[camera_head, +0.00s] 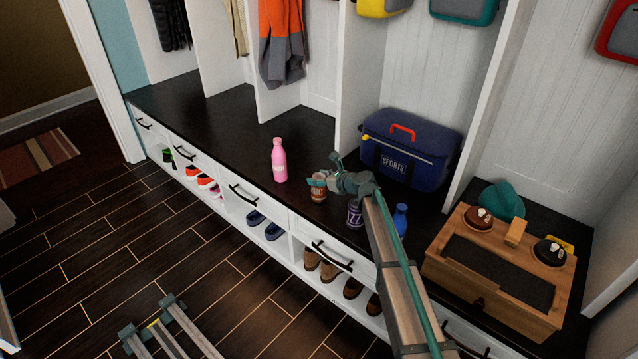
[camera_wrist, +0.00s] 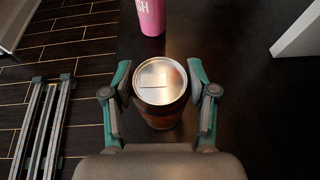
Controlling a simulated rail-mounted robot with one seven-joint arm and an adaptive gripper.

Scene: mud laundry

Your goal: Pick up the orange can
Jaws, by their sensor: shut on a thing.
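The orange can (camera_head: 318,190) is a small brown-orange can with dark lettering, upright over the dark bench top (camera_head: 225,110). In the wrist view its silver lid (camera_wrist: 161,80) faces me, between my fingers. My gripper (camera_head: 322,180) comes from the right and is shut on the can, with one green finger on each side near the rim (camera_wrist: 160,88). The can's lower part is mostly hidden from the wrist view, and I cannot tell whether its base touches the bench.
A pink bottle (camera_head: 279,162) stands to the left of the can. A purple can (camera_head: 354,216) and a blue bottle (camera_head: 400,221) stand to the right. A blue sports bag (camera_head: 415,145) sits behind, and a wooden box (camera_head: 440,262) at the far right. The bench's left part is clear.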

